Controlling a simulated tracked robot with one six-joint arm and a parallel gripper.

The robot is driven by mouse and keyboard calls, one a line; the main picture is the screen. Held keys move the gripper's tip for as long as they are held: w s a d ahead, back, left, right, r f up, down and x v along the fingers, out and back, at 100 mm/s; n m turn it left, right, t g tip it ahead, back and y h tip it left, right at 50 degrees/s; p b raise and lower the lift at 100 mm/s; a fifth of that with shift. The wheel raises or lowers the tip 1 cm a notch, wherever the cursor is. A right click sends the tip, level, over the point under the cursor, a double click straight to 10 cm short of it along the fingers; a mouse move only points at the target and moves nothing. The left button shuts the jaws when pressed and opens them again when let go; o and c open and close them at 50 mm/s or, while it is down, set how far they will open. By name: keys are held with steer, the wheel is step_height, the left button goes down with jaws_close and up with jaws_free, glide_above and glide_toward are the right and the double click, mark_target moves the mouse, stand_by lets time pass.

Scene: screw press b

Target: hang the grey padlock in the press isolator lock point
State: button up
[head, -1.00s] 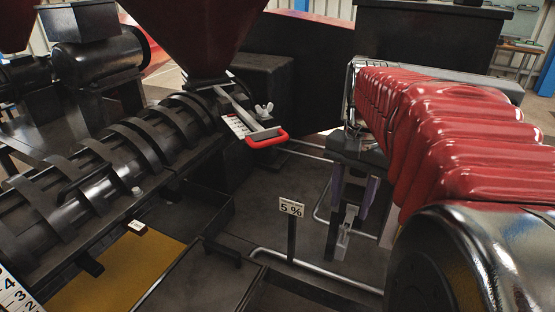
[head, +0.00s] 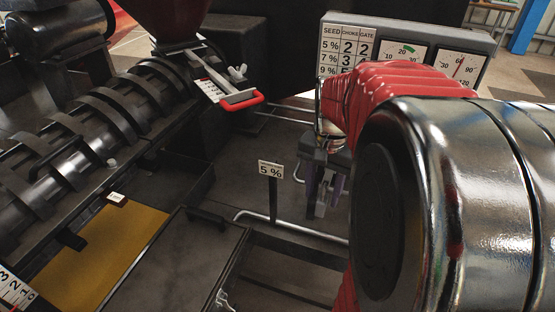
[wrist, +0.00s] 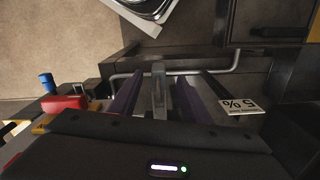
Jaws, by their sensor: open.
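My gripper (head: 322,190) hangs over the dark press bed with its two purple-lined fingers apart. In the wrist view, my gripper (wrist: 157,95) shows the fingers on either side of a narrow grey upright part (wrist: 158,90). I cannot tell whether this part is the padlock or belongs to the gripper or the scene. Small blue (wrist: 47,82) and red (wrist: 65,104) items lie left of the fingers in the wrist view, too unclear to name. I cannot make out the grey padlock or the isolator lock point for sure; my arm covers the right of the head view.
A "5 %" sign (head: 270,170) stands left of my gripper on a post, beside a pale pipe (head: 290,228). A red-handled lever (head: 240,101) sits beneath the hopper. A gauge panel (head: 402,50) stands behind my arm. The ribbed press barrel (head: 75,145) runs along the left.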

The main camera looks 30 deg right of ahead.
mark_target(321, 200)
steer(key=shift+f, duration=1.65)
steer(key=shift+c, duration=0.3)
jaws_close()
jaws_free()
steer(key=shift+r, duration=0.1)
step_height(321, 200, up, 14)
steer(key=shift+f, duration=0.2)
stand_by(0.3)
